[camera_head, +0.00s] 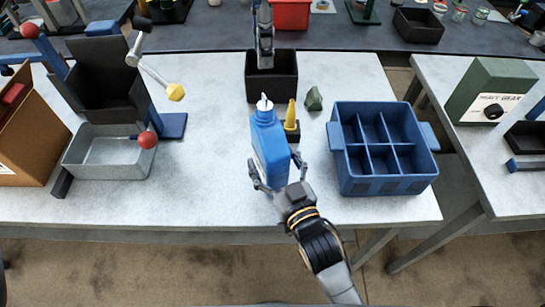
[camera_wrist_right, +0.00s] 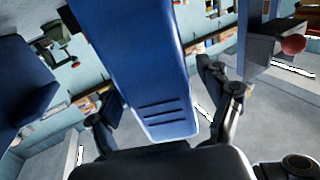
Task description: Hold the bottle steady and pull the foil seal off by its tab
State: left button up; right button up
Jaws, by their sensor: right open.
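The blue bottle (camera_head: 268,145) stands on the pale table, slightly tilted in the picture, with a white cap or seal (camera_head: 264,103) on top. A tab cannot be made out. My right gripper (camera_head: 276,181) is at the bottle's lower part, its open fingers spread to either side. In the right wrist view the bottle (camera_wrist_right: 145,65) fills the middle between the two fingers (camera_wrist_right: 160,112); its top is not visible there.
A blue divided crate (camera_head: 388,187) stands right of the bottle. A yellow cone (camera_head: 291,116) and a dark green piece (camera_head: 314,99) are close behind it. A black bin (camera_head: 285,88) is farther back. A grey tray (camera_head: 97,160) and red-ball lever (camera_head: 147,140) are left.

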jog(key=shift+w+a, duration=0.1)
jog(key=shift+w, duration=0.15)
grip_shut()
pick_arm(q)
jog(key=shift+c, duration=0.6)
jog(key=s+f+m+t+y, duration=0.1)
jog(key=s+f+m+y, duration=0.1)
jog(key=s+d+f+m+t+y, duration=0.1)
jog(key=s+f+m+y, duration=0.1)
jog(key=shift+d+f+m+t, duration=0.1)
jog(key=shift+d+m+t, duration=0.05)
jog(key=shift+m+t, duration=0.2)
jog(key=m+t+y, duration=0.1)
jog(key=m+t, duration=0.9)
send_near(266, 98)
jog(key=x, duration=1.1)
